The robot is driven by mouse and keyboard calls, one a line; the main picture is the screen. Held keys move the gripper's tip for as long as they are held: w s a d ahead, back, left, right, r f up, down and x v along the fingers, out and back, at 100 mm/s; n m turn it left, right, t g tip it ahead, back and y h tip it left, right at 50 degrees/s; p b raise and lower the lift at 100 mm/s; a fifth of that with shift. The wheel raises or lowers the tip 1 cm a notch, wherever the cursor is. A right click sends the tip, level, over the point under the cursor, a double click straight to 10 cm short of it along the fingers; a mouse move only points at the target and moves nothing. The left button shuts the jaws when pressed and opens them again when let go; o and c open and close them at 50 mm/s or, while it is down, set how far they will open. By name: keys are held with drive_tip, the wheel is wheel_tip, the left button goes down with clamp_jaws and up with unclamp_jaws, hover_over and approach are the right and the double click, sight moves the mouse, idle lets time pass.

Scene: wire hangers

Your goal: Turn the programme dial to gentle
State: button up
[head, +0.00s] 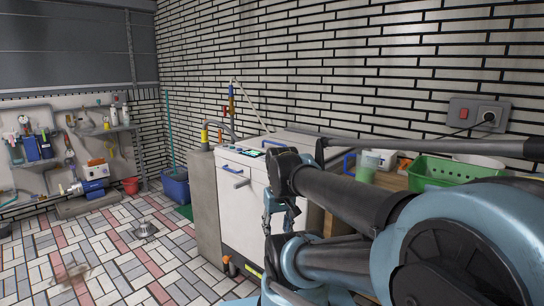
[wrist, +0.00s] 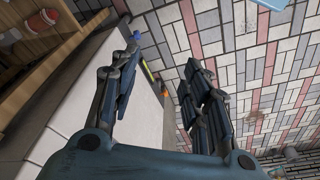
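My gripper (head: 279,212) hangs in front of the appliance, below the control strip. In the wrist view, my gripper (wrist: 163,58) has its fingers spread apart with nothing between them. The white side panel (wrist: 85,95) lies beside the left finger.
A grey cabinet (head: 208,205) stands left of the appliance. A green basket (head: 445,172) sits on a wooden surface at the right. The tiled floor (head: 130,255) is mostly clear.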

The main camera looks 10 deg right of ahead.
drive_tip(key=w+d+r+n+g, duration=0.1)
drive_tip(key=w+d+r, duration=0.2)
drive_tip(key=w+r, duration=0.85)
drive_tip(key=w+d+r+n, duration=0.2)
drive_tip(key=w+r, duration=0.6)
drive_tip(key=w, duration=0.6)
drive_tip(key=w+d+r+n+g, duration=0.1)
drive_tip(key=w+d+r, duration=0.2)
drive_tip(key=w+r, duration=0.85)
drive_tip(key=f, duration=0.6)
drive_tip(key=w+f, duration=0.1)
drive_tip(key=f, duration=1.1)
drive_tip(key=shift+w+a, duration=0.15)
drive_tip(key=shift+w, duration=0.05)
drive_tip(key=c, duration=1.1)
